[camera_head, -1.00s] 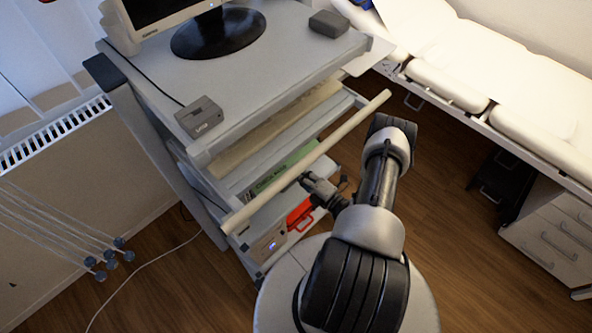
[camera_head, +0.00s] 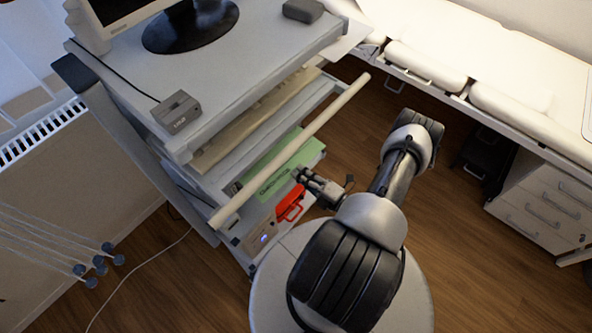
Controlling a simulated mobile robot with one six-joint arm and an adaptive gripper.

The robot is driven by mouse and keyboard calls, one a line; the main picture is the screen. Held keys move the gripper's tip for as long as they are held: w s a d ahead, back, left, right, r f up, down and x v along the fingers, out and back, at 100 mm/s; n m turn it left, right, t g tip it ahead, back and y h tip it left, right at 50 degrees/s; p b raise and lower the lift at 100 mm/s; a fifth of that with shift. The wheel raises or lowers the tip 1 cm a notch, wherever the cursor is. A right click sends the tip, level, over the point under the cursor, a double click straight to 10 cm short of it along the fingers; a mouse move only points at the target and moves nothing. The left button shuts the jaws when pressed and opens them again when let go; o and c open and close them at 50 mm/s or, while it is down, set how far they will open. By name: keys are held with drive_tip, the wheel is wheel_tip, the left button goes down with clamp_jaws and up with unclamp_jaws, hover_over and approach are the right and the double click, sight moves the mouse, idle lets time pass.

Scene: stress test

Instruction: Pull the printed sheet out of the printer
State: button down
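My gripper (camera_head: 301,176) is at the front of a grey cart, just below and right of a pale bar. Its fingers are small and dark, and I cannot tell whether they are open or shut. A flat green item (camera_head: 308,152) with dark lettering lies on a lower shelf, partly hidden by the bar. My fingertips are close to its front edge; contact is unclear. A white sheet-like piece (camera_head: 348,42) sticks out at the cart's right side, under the top. I cannot clearly identify the printer or tell which piece is its printed sheet.
The pale bar (camera_head: 325,115) crosses the cart's front. A red handled item (camera_head: 290,203) sits below my gripper. A monitor (camera_head: 190,28) and a small grey box (camera_head: 178,112) stand on the cart top. A white couch (camera_head: 430,65) and drawers (camera_head: 545,205) are at right; wooden floor lies between.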

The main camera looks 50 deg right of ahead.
drive_tip(key=s+d+r, duration=0.1)
drive_tip(key=s+r, duration=0.2)
drive_tip(key=s, duration=1.1)
drive_tip(key=shift+s, duration=0.2)
